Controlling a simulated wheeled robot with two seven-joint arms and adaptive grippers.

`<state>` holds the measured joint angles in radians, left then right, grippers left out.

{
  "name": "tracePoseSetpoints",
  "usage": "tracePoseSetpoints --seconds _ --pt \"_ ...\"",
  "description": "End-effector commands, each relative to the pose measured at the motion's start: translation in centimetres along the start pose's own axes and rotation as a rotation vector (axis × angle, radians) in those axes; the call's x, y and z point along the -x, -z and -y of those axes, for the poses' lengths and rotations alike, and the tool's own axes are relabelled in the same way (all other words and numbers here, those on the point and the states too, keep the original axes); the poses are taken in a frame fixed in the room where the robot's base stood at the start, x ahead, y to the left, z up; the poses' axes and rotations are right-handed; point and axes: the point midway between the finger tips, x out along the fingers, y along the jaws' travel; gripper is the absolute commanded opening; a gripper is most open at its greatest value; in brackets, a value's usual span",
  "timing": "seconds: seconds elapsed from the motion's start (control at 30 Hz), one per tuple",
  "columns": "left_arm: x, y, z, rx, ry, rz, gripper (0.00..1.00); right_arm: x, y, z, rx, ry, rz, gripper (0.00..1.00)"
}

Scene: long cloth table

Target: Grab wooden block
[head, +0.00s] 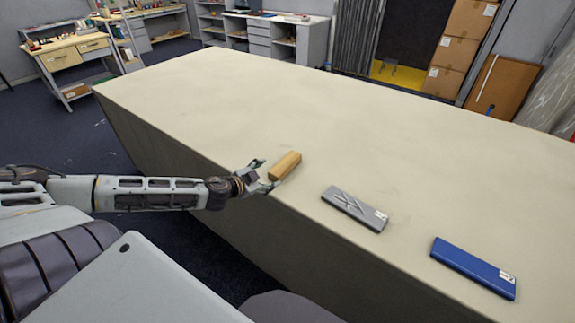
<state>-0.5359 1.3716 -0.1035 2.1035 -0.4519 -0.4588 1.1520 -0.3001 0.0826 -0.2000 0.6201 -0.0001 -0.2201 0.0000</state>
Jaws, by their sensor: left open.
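The wooden block (286,165) is a tan, elongated piece lying near the front edge of the long cloth table (240,105). My left gripper (262,178) is at the table's front edge, just left of the block, with its fingers open. The fingers are close to the block's near left side; I cannot tell whether they touch it. My right gripper is not in view.
A grey flat object (355,208) lies to the right of the block, and a blue flat object (474,267) lies farther right. Both are near the front edge. The table behind them is clear. Workbenches and cardboard boxes (462,50) stand in the background.

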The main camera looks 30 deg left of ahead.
Motion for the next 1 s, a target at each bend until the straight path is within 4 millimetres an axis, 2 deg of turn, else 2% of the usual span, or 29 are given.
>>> tracePoseSetpoints --seconds 0.37,0.7,1.0 --pt "0.1 0.4 0.4 0.226 0.029 -0.01 0.74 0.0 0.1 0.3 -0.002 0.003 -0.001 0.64" --pt "0.1 0.2 1.0 0.518 0.053 -0.013 0.74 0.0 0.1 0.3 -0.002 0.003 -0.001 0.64" --pt "0.1 0.2 1.0 0.589 0.052 -0.015 0.74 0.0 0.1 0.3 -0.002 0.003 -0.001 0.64"
